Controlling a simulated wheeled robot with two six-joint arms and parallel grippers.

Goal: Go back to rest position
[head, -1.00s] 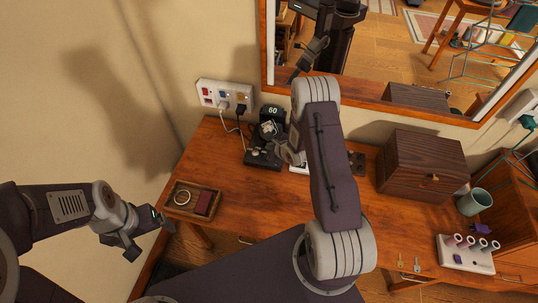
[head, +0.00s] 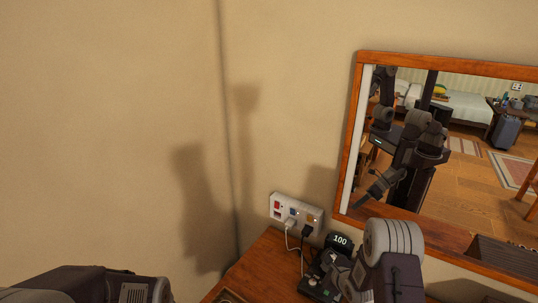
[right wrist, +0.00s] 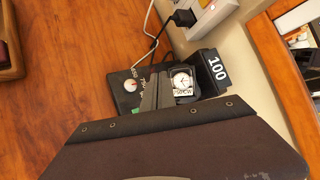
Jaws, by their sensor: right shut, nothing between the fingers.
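The display (right wrist: 215,68) reads 100. My left arm shows only as a link at the bottom left; its gripper is out of the head view.
A power strip (head: 297,212) with plugged-in cables is on the wall behind the wooden tabletop (head: 255,268). A wood-framed mirror (head: 352,130) hangs at the right and reflects my body. A tray edge (right wrist: 10,50) shows at left in the wrist view. Bare tabletop lies between.

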